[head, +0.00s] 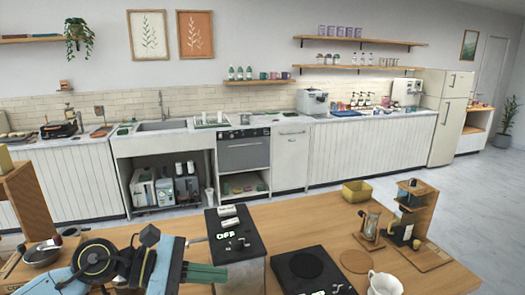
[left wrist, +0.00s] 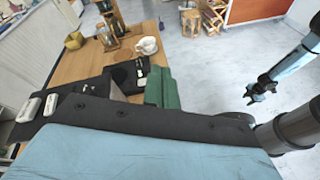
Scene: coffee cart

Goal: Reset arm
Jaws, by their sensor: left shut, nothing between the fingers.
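My left gripper (head: 205,272) comes in from the left at the bottom of the head view. Its green fingers are shut with nothing between them. They are above the wooden table, just left of and below the black device with the "OFF" display (head: 237,240). The green fingers (left wrist: 162,88) also show in the left wrist view, pointing away over the table toward the white jug (left wrist: 147,46).
On the table stand a black device with a round plate (head: 305,266), a white jug (head: 384,284), a round coaster (head: 356,262), a yellow box (head: 357,191) and a wooden stand (head: 421,205). A metal bowl (head: 42,255) is at left. Bare tabletop (head: 310,215) lies behind.

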